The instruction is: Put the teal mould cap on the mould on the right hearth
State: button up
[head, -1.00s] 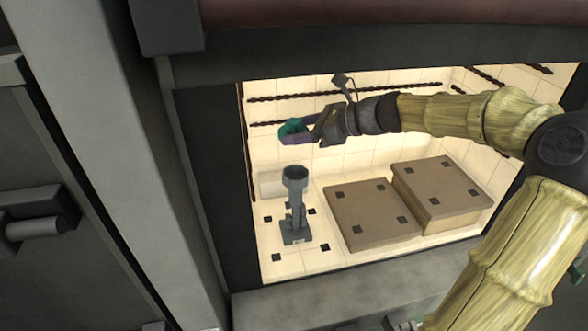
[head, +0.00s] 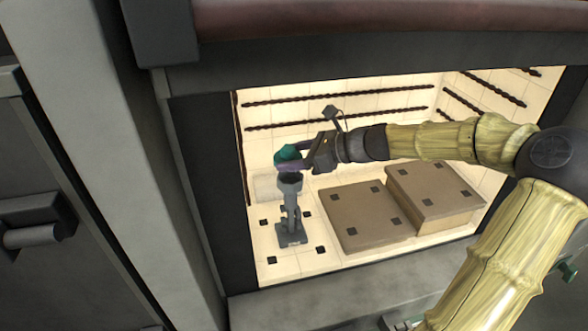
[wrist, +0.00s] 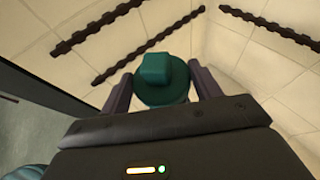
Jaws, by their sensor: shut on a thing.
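The teal mould cap (head: 287,154) is between the fingers of my gripper (head: 292,157), which is shut on it. It also shows in the wrist view (wrist: 162,82), a round cap with a square knob on top, with a dark finger on each side. The grey mould (head: 291,214) stands upright on the pale tiled floor inside the lit chamber. The cap is right over the mould's cup-shaped top (head: 290,180). I cannot tell whether the cap touches the rim.
Two brown blocks, a lower one (head: 366,218) and a taller one (head: 436,195), stand right of the mould. Dark twisted rods (head: 340,93) run along the walls. The chamber's dark left frame (head: 208,180) is close by.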

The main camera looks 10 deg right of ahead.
notch_tip(320, 180, down, 4)
jog(key=shift+w+r+p, duration=0.1)
jog(key=shift+r+p, duration=0.1)
jog(key=shift+p, duration=0.1)
jog(key=shift+f, duration=0.3)
jog(key=shift+a, duration=0.1)
jog(key=o, duration=0.7)
jog(key=shift+r, duration=0.1)
jog(key=shift+c, duration=0.2)
jog(key=o, duration=0.3)
jog(key=shift+s+d, duration=0.25)
jog(key=b+v, duration=0.2)
jog(key=v, duration=0.9)
jog(key=shift+s+d+r, duration=0.1)
jog(key=shift+d+r, duration=0.1)
jog(key=shift+d, duration=0.05)
